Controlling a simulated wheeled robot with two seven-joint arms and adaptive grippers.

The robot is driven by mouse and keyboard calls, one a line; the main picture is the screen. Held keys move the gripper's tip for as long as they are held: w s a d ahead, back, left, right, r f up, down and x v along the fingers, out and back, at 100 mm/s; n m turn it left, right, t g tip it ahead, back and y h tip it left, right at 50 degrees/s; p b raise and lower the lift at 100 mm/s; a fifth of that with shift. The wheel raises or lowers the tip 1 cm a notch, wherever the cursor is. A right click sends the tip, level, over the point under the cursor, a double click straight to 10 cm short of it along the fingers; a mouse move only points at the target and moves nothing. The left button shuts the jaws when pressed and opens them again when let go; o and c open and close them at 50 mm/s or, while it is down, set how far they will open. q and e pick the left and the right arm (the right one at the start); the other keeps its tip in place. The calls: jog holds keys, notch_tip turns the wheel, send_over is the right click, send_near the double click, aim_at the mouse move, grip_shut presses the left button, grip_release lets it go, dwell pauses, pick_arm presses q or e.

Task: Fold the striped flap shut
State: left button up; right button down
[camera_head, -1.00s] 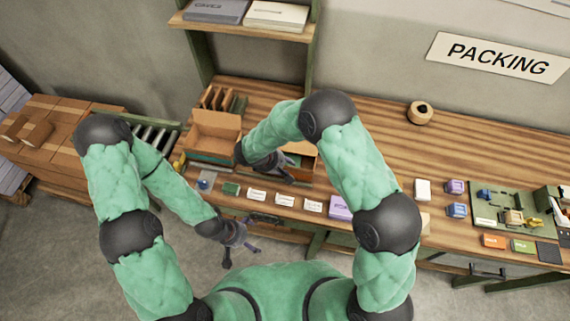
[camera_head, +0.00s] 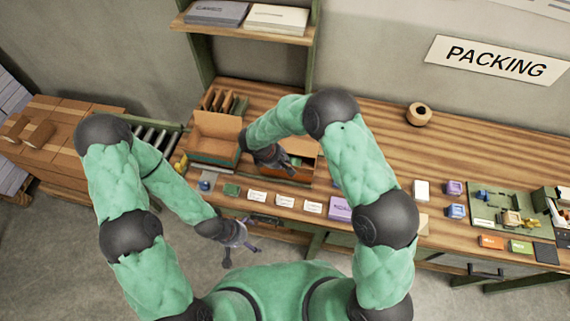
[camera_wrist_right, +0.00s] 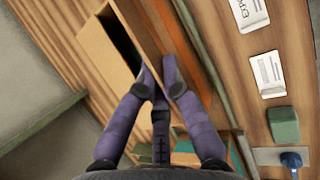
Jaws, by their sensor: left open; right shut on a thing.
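A cardboard box with an orange stripe (camera_head: 308,170) stands on the bench, partly hidden by my right arm. In the right wrist view its orange stripe (camera_wrist_right: 190,35) runs along a side beside a dark opening. My right gripper (camera_head: 287,163) is at this box. In the wrist view its fingers (camera_wrist_right: 161,78) are close together on a brown cardboard panel, seemingly the flap; the exact grip is partly hidden. My left gripper (camera_head: 242,254) is open and empty in front of the bench, apart from the boxes.
A second open box (camera_head: 214,130) with a teal stripe stands just left. Small cards (camera_head: 285,200), a green block (camera_head: 231,190) and a purple box (camera_head: 340,208) line the bench's front edge. The bench middle (camera_head: 390,145) is clear. A round wooden item (camera_head: 419,114) stands behind.

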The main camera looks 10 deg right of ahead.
jog(key=shift+w+d+r+g+y+p, duration=0.15)
jog(key=shift+w+g+y+p, duration=0.35)
jog(key=shift+g, duration=0.6)
jog(key=shift+w+d+f+n+g+y+b, duration=0.15)
jog(key=shift+w+n+g+b, duration=0.15)
jog(key=shift+g, duration=0.25)
jog(key=shift+w+d+f+n+g+y+b, duration=0.1)
jog(key=shift+w+n+g+y+b, duration=0.1)
jog(key=shift+w+g+b, duration=0.3)
jog(key=shift+r+g, duration=0.1)
jog(key=shift+g, duration=0.15)
jog(key=shift+s, duration=0.1)
jog(key=c, duration=1.4)
grip_release()
jog(key=shift+o, duration=0.2)
jog(key=v, duration=1.2)
jog(key=shift+a, duration=0.1)
